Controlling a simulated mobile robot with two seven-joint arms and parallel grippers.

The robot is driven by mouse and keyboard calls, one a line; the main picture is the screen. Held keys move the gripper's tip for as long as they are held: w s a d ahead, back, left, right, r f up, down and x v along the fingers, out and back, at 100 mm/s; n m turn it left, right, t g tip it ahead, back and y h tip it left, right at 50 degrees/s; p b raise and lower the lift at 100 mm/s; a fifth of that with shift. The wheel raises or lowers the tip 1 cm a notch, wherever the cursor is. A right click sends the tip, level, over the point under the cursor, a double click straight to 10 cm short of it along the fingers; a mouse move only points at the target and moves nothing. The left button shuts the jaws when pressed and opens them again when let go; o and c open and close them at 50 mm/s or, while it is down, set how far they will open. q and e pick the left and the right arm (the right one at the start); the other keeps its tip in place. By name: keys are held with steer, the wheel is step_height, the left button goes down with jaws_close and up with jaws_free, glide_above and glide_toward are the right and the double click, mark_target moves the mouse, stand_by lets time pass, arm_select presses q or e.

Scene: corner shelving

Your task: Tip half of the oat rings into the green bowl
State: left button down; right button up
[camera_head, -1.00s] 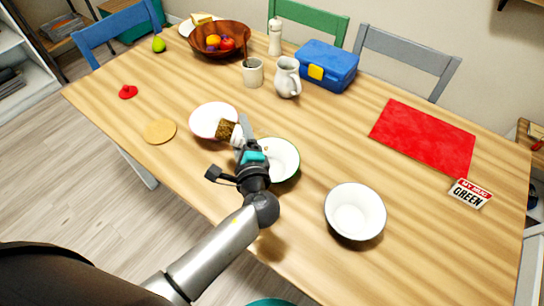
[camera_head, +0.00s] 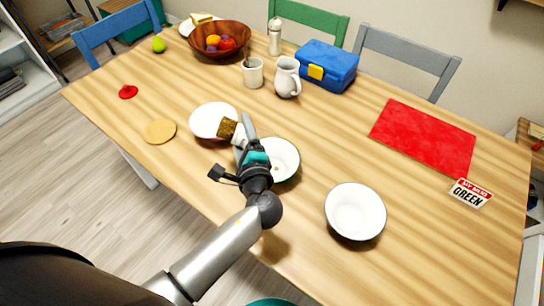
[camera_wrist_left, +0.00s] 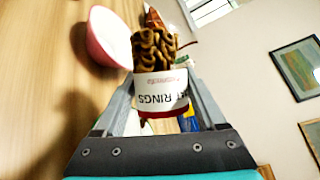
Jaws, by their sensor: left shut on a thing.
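My left gripper (camera_head: 244,136) is shut on the oat rings container (camera_head: 240,131), a white tub with brown rings at its open end. The tub is tilted, its open end pointing left near the rim of a pink-sided bowl with a white inside (camera_head: 210,119). The wrist view shows the tub (camera_wrist_left: 160,92) between the fingers, its rings bunched at the mouth and its label reading "RINGS". The green bowl (camera_head: 287,158), white inside with a green rim, is just right of the gripper and partly hidden by it. A small brown speck shows in it. My right gripper is not in view.
A white bowl (camera_head: 355,210) stands at the right front. A white jug (camera_head: 287,78), a cup (camera_head: 253,73), a blue lunch box (camera_head: 327,66) and a wooden fruit bowl (camera_head: 220,52) stand behind. A red mat (camera_head: 423,137) and a "GREEN" sign (camera_head: 470,193) lie right.

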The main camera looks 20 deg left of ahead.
arm_select(q)
steer(key=shift+w+d+r+m+t+y, duration=0.1)
steer(key=shift+d+r+m+t+y, duration=0.3)
steer(key=shift+d+r+m, duration=0.4)
stand_by(2.5)
